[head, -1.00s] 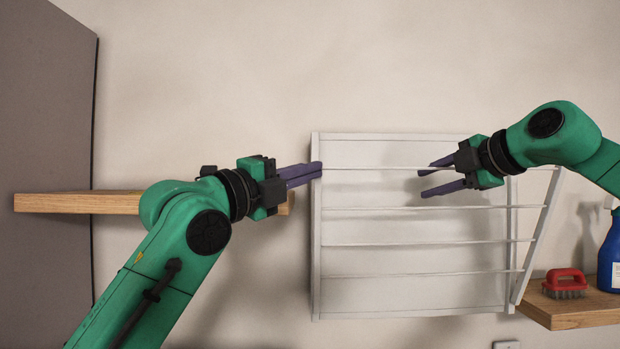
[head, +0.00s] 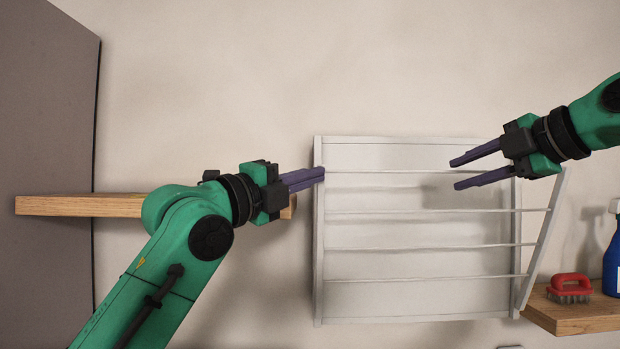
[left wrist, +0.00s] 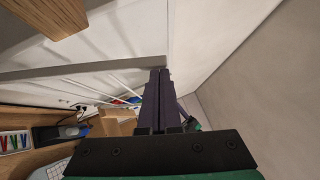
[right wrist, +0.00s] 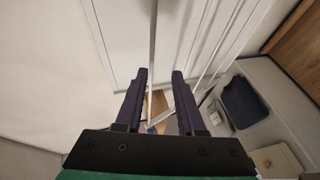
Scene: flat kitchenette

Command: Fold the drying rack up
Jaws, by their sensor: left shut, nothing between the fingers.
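The white drying rack (head: 420,310) is on the wall in the middle of the head view. Its several thin rails run across to a side arm (head: 545,235) that leans outward at the right. My left gripper (head: 323,174) is shut and empty, its fingertips at the rack's left upright near the top rail; I cannot tell whether they touch. It also shows shut in the left wrist view (left wrist: 160,75). My right gripper (head: 453,174) is open and empty in front of the rack's upper right part. In the right wrist view a rail (right wrist: 153,45) shows between its open fingers (right wrist: 158,75).
A wooden shelf (head: 90,204) is at the left beside a tall grey panel (head: 45,100). At the lower right, a wooden shelf (head: 570,318) holds a red brush (head: 570,283) and a blue bottle (head: 612,255). The wall above the rack is clear.

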